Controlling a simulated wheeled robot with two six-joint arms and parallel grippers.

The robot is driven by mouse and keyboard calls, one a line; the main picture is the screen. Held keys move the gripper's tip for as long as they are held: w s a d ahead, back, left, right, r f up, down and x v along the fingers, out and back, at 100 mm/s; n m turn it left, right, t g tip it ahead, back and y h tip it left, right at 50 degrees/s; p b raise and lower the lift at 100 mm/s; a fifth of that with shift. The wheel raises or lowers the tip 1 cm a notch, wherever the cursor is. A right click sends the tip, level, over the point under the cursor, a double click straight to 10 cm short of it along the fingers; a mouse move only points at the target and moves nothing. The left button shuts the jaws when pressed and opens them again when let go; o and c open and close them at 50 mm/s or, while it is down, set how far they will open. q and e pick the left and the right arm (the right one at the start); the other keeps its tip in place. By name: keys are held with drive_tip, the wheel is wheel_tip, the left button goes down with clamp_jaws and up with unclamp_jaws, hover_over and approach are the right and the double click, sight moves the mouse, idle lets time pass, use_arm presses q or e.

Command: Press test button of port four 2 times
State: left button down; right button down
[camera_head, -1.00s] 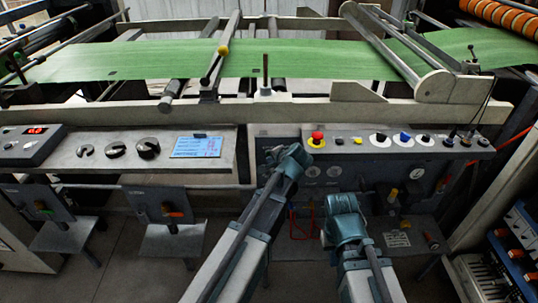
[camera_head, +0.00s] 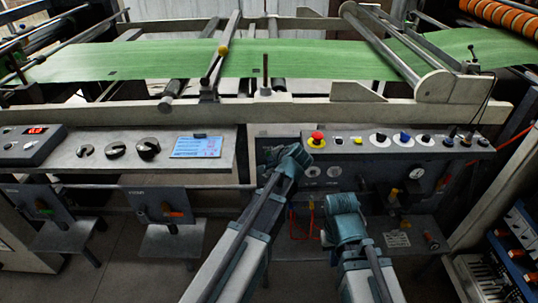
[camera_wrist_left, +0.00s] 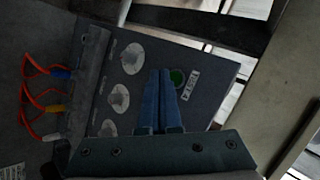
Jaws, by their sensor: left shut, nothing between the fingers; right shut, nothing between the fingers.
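In the head view my left gripper (camera_head: 270,155) is at the panel's left end and hides the green button. My right gripper (camera_head: 342,203) is in front of the lower panel, its fingertips not clearly visible.
White round fittings (camera_wrist_left: 131,58) line the panel left of my left fingers. Orange cables (camera_wrist_left: 32,95) loop into plugs farther left. A red emergency stop (camera_head: 317,139) stands just right of my left gripper. A blue-lit screen (camera_head: 197,147) is to its left.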

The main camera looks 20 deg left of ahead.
idle(0.7)
use_arm(q)
drive_tip(key=shift+w+a, duration=0.1)
drive_tip(key=shift+w, duration=0.3)
drive_tip(key=shift+w+a, duration=0.1)
drive_tip(key=shift+w, duration=0.35)
idle(0.5)
idle(0.4)
drive_tip(key=shift+s+d, duration=0.2)
drive_tip(key=shift+s, duration=0.65)
drive_tip(key=s, duration=0.2)
drive_tip(key=s+d, duration=0.1)
drive_tip(key=s, duration=0.2)
drive_tip(key=shift+d, duration=0.2)
drive_tip(key=shift+w, duration=0.1)
idle(0.4)
